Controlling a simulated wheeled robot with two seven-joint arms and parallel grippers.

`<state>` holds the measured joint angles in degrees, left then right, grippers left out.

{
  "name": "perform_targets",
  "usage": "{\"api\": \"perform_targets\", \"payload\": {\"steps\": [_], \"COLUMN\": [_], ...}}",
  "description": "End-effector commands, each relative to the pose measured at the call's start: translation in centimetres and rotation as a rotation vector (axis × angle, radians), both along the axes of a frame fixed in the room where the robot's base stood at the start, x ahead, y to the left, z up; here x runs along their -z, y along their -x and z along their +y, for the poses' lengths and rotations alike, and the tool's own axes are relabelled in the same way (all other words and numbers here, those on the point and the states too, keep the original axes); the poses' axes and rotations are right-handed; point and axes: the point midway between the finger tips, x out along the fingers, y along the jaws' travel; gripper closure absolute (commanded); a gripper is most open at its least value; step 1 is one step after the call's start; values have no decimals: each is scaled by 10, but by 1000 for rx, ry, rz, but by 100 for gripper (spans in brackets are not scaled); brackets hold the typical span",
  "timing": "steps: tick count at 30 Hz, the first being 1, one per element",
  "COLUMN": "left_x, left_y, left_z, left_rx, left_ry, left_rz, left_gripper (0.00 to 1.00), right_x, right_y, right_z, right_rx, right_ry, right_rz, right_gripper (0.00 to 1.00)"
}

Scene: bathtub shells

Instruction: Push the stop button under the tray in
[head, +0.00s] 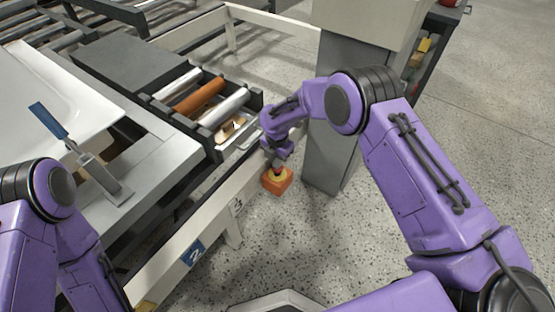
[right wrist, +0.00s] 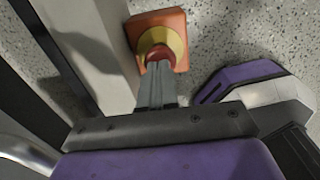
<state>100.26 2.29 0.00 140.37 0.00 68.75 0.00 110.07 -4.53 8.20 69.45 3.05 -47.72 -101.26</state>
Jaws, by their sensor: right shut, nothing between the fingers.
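The stop button is a red knob (right wrist: 158,53) with a yellow ring on an orange box (head: 278,182), fixed at the side of the pale conveyor rail. It sits below the small tray (head: 247,139) at the end of the rollers. My right gripper (head: 278,163) is shut and empty, right at the button. In the right wrist view its closed fingertips (right wrist: 158,67) overlap the near edge of the red knob; I cannot tell whether they press it. The box's front is partly hidden by the gripper in the head view. My left gripper is out of view.
A grey post (head: 335,130) stands close to the right of my right gripper. The pale rail (head: 185,238) runs along the left of the button. A white tub shell (head: 60,95) and a blue-handled tool (head: 75,148) are at left. Speckled floor is free below.

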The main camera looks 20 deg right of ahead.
Motion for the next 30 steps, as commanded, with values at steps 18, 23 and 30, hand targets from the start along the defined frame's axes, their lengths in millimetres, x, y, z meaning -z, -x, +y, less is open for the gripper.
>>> {"api": "perform_targets", "payload": {"steps": [18,23,30], "left_x": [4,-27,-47], "left_y": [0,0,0], "left_z": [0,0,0], "left_rx": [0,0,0], "left_ry": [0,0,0], "left_rz": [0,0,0], "left_gripper": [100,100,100], "right_x": [20,-15,-70], "right_y": [2,2,0], "right_z": [0,-1,-3], "right_rx": [1,4,5], "right_ry": [-1,0,1], "right_rz": [4,-4,-16], "right_gripper": [100,100,100]}}
